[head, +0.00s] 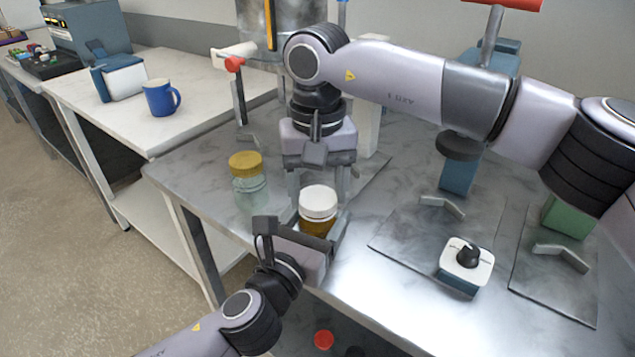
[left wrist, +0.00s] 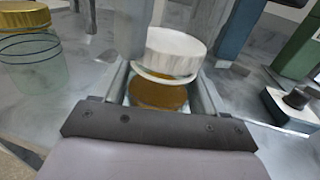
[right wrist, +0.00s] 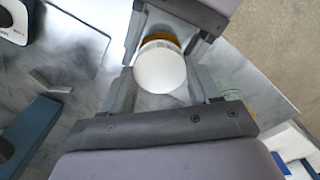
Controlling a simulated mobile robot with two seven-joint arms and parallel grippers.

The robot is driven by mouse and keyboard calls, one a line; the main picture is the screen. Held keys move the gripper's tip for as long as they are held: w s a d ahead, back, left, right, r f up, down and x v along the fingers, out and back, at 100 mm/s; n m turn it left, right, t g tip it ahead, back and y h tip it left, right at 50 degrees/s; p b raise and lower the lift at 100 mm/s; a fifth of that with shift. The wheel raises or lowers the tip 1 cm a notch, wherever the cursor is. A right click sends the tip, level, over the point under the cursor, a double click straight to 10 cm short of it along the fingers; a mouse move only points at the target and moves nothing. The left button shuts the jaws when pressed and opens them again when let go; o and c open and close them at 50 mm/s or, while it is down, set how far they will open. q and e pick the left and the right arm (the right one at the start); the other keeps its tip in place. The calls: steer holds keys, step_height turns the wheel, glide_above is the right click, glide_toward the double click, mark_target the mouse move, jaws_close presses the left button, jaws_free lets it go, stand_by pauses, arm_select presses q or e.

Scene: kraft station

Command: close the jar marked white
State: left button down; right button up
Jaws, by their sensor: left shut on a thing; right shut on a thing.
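The jar with the white lid stands on the metal table, held between both grippers. Its white lid (head: 318,201) sits over an amber body (head: 316,228). In the left wrist view, the lid (left wrist: 175,48) is above the amber body (left wrist: 158,94), with a pale ring between; I cannot tell how tightly it sits. My left gripper (head: 312,235) is shut on the jar's body from the front. My right gripper (head: 318,190) points down from above and is shut on the white lid, which also shows in the right wrist view (right wrist: 160,70).
A glass jar with a yellow lid (head: 246,172) stands close at the left. To the right are a box with a black knob (head: 467,255) and flat plates with small brackets (head: 442,206). A blue mug (head: 161,98) is on the white side table.

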steer(key=m, duration=3.3)
arm_select(q)
steer(key=shift+f, duration=0.1)
arm_select(e)
steer(key=m, duration=0.7)
steer(key=shift+m, duration=0.4)
steer(key=m, duration=1.3)
steer(key=o, duration=1.2)
steer(key=shift+f, duration=0.1)
